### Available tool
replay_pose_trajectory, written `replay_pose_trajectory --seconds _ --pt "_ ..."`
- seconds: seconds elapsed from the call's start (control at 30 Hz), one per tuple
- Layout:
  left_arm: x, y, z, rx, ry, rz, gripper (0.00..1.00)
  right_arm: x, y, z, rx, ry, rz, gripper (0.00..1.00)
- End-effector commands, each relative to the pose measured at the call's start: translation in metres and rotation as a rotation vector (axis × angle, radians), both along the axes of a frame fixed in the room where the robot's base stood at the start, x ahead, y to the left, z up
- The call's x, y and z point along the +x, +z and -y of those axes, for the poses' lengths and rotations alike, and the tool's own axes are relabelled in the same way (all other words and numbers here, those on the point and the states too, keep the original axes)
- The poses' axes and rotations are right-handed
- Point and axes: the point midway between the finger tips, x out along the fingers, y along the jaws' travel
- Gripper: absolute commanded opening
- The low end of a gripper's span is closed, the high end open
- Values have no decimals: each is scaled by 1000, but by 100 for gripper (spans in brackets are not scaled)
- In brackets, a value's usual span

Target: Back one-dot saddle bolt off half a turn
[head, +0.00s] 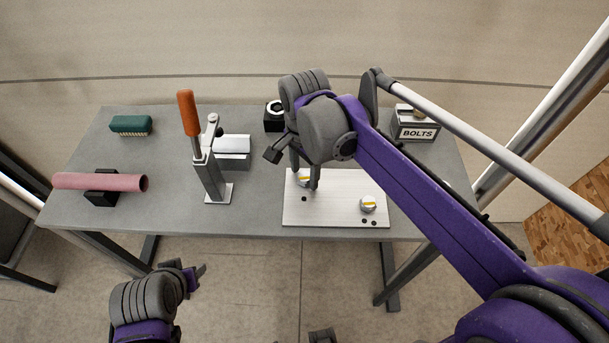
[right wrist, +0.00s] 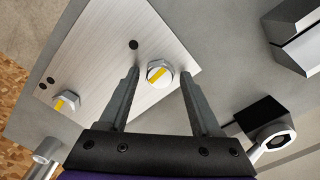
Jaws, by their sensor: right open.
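A pale metal plate (head: 335,213) lies at the front of the grey table and carries two silver hex bolts with yellow stripes. The one-dot bolt (right wrist: 160,73) has a single black dot (right wrist: 133,45) beside it; in the head view the bolt (head: 304,181) is partly covered by my gripper. The other bolt (head: 368,204) has two dots near it. My right gripper (head: 305,180) is open over the one-dot bolt; in the right wrist view its fingers stand on either side of the bolt head, with gaps. My left gripper (head: 190,272) is low, in front of the table; its jaw opening is unclear.
A toggle clamp with an orange handle (head: 188,113) stands left of the plate.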

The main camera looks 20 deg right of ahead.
Motion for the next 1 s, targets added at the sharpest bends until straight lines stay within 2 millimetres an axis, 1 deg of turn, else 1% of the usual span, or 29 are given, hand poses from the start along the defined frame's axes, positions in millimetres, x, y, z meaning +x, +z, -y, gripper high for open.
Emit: replay_pose_trajectory --seconds 0.1,0.27,0.33,0.8,0.9,1.0 --pt "0 1 0 0 0 1 50 0 0 0 0 -117 0 65" --pt "0 1 0 0 0 1 50 0 0 0 0 -196 0 65" --pt "1 2 0 0 0 1 50 0 0 0 0 -272 0 65" --pt "2 5 0 0 0 4 50 0 0 0 0 -1012 0 65" --pt "2 5 0 0 0 4 50 0 0 0 0 -1132 0 65" --pt "2 5 0 0 0 4 50 0 0 0 0 -1195 0 65"
